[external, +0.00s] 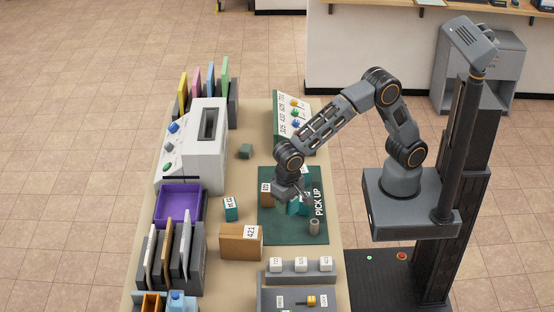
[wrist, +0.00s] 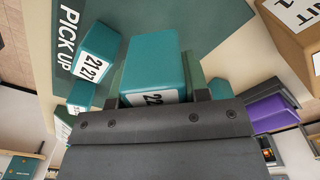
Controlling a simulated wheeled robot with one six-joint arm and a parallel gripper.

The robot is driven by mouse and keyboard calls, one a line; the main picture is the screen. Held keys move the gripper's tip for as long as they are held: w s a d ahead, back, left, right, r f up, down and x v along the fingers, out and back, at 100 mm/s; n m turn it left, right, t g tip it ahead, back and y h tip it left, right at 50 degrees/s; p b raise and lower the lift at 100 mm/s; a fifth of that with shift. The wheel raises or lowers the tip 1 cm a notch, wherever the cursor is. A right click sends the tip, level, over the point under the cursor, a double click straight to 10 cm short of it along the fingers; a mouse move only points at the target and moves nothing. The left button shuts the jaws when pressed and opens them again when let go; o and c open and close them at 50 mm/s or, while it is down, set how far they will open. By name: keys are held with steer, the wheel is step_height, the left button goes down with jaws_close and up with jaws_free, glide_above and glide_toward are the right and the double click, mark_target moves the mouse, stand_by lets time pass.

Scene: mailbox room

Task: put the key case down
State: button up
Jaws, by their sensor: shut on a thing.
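My gripper (external: 293,200) is low over the green PICK UP mat (external: 285,234) in the external view. In the wrist view my gripper (wrist: 155,97) is shut on a teal case (wrist: 150,58), which I take to be the key case; its white label is partly hidden. The mat (wrist: 190,15) also shows in the wrist view. In the external view my gripper hides much of the teal pieces under it, so I cannot tell whether the held case touches the mat.
A brown box (external: 265,197) stands close left of my gripper. A small cylinder (external: 314,228) stands on the mat's near part. Left of the mat are a teal box (external: 230,213), a larger brown box (external: 238,249) and a purple tray (external: 202,207). The mat's near left part is clear.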

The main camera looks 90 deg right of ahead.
mark_target(278, 227)
steer(key=shift+w+a+f, duration=0.3)
steer(key=shift+w+f, duration=0.35)
steer(key=shift+f, duration=0.2)
steer(key=shift+w+a+f, duration=0.25)
steer(key=shift+w+f, duration=0.4)
steer(key=shift+f, duration=0.2)
steer(key=shift+f+p, duration=0.45)
steer(key=shift+f, duration=1.1)
steer(key=shift+f, duration=0.2)
steer(key=o, duration=1)
steer(key=shift+c, duration=0.2)
steer(key=shift+r, duration=0.1)
